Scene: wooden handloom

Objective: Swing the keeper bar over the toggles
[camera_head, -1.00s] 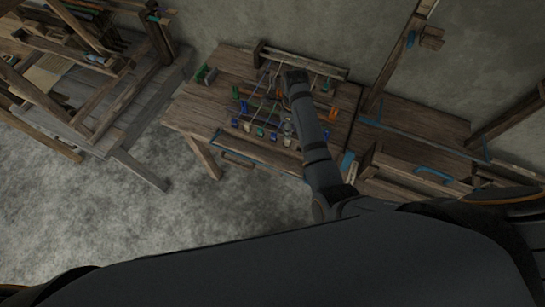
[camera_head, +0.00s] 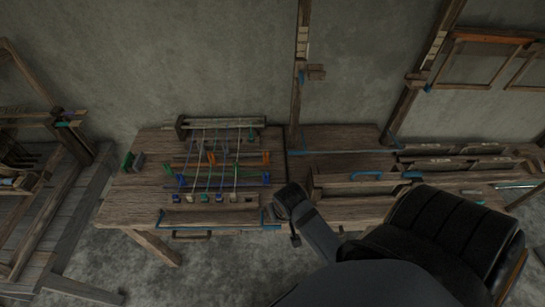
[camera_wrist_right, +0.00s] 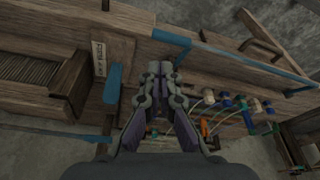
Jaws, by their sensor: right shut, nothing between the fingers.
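The blue bar (camera_head: 215,225), which I take as the keeper bar, runs along the front edge of the wooden table below the toggles. A row of small coloured toggles (camera_head: 205,198) on cords sits just behind it. The toggles also show at the right of the wrist view (camera_wrist_right: 240,102). My right gripper (camera_wrist_right: 161,70) is shut and empty, close to a blue end piece (camera_wrist_right: 171,38) at the table's front edge. I cannot tell whether they touch. In the head view my right arm sits just right of the bar's right end, its fingertips unclear. My left gripper is out of view.
A raised wooden rail (camera_head: 222,122) stands behind the cords. Orange and blue pegs (camera_head: 266,158) stand among the cords. To the right are a wooden box section (camera_head: 350,180) with blue handles and loom posts. Another wooden frame (camera_head: 50,200) stands at the left.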

